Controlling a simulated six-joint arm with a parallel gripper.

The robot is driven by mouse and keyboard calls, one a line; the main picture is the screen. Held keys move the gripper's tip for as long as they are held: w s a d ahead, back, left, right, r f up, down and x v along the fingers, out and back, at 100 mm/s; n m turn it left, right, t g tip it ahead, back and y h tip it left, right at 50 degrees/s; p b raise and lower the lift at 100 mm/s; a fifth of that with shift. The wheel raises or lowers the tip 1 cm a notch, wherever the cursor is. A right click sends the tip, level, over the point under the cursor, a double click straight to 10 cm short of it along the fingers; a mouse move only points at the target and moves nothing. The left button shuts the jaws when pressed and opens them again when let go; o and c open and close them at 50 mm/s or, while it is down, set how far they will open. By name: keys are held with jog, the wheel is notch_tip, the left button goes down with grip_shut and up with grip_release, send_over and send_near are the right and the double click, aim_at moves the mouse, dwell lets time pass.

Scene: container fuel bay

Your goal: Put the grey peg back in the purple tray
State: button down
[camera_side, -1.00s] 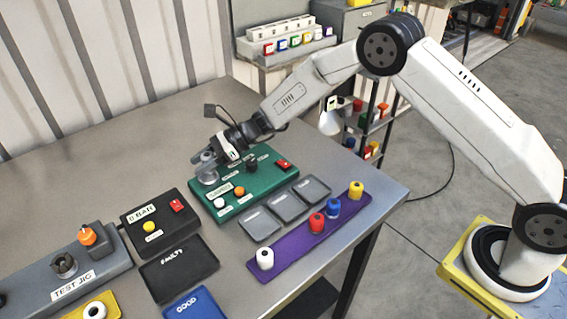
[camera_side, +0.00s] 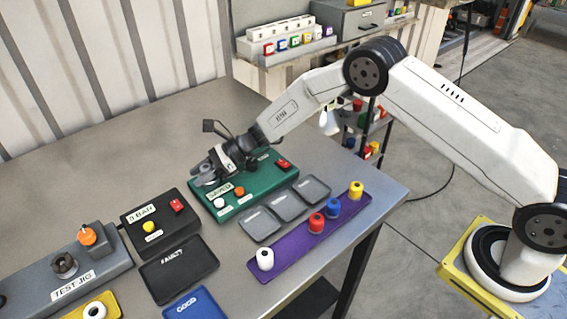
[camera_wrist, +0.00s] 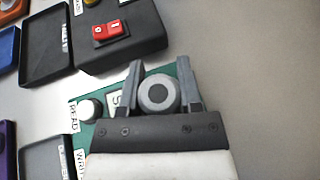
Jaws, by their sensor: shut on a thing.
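The grey peg (camera_wrist: 158,94), round with a dark centre, sits between the two fingers of my gripper (camera_wrist: 160,76) in the wrist view. My gripper is shut on it. In the side view my gripper (camera_side: 206,173) is low at the far left corner of the green panel (camera_side: 262,181), and the peg cannot be made out clearly there. I cannot tell whether the peg still touches the panel. The purple tray (camera_side: 288,244) lies at the table's front edge, holding a white peg (camera_side: 265,259), a red peg (camera_side: 317,223), a blue peg (camera_side: 334,208) and a yellow peg (camera_side: 356,190).
Several shallow grey trays (camera_side: 286,207) lie between the green panel and the purple tray. A black switch box (camera_side: 152,223), a black faulty tray (camera_side: 179,269), a blue good tray (camera_side: 195,305) and the test jig (camera_side: 75,271) stand to the left. The table's back is clear.

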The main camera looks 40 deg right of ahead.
jog(key=shift+f, duration=0.2)
jog(key=shift+c, duration=1.4)
grip_release()
jog(key=shift+v, duration=3.95)
jog(key=shift+s+r, duration=0.1)
jog(key=shift+s, duration=0.1)
